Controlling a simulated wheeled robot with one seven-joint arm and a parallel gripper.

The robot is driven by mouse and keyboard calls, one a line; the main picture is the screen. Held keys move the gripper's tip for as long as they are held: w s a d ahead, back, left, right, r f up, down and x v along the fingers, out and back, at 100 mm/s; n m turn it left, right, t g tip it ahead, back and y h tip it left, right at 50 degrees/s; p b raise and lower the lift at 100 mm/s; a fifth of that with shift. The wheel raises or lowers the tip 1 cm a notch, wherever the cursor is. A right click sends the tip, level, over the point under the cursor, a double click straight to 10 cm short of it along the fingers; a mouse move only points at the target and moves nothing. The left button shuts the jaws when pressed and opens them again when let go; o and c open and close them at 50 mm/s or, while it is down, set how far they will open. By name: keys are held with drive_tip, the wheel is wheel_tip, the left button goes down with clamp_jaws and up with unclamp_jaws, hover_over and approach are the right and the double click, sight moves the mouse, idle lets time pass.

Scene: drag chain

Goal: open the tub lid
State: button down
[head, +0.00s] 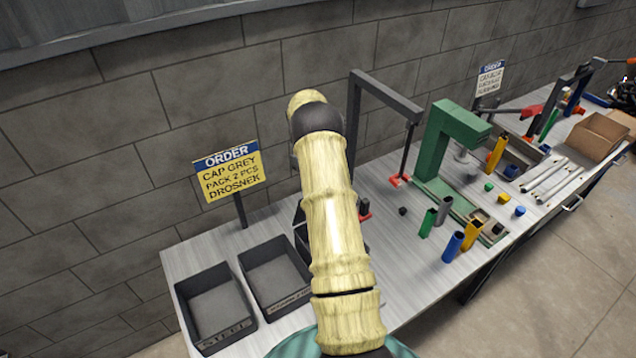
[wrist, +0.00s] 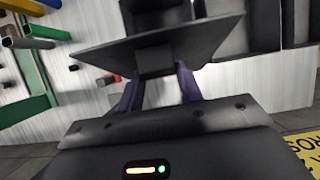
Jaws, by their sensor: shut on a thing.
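In the wrist view, my gripper (wrist: 158,80) has its two purplish fingers on either side of a small dark grey block-like handle (wrist: 155,60) and is shut on it. The handle sits on the edge of a wide, flat, dark grey lid (wrist: 105,52), which looks tilted towards the camera. Dark grey tub walls (wrist: 165,8) show beyond the lid. I cannot tell how far the lid stands from the tub's rim. In the head view, my arm hides my gripper and most of the tub; only a dark edge (head: 298,213) shows beside the arm.
Two open grey bins (head: 213,302) (head: 277,278) stand at the bench's left end, below a yellow order sign (head: 232,176). Right of my arm are a green press (head: 440,150), coloured tubes (head: 452,246) and a grey post frame (head: 385,98).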

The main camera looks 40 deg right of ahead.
drive_tip(key=shift+w+a+f, duration=0.15)
drive_tip(key=shift+f, duration=0.15)
drive_tip(key=c, duration=1.3)
unclamp_jaws()
drive_tip(key=o, duration=0.4)
drive_tip(key=shift+w+f, duration=0.1)
drive_tip(key=shift+w, duration=0.1)
drive_tip(key=shift+d+r, duration=0.2)
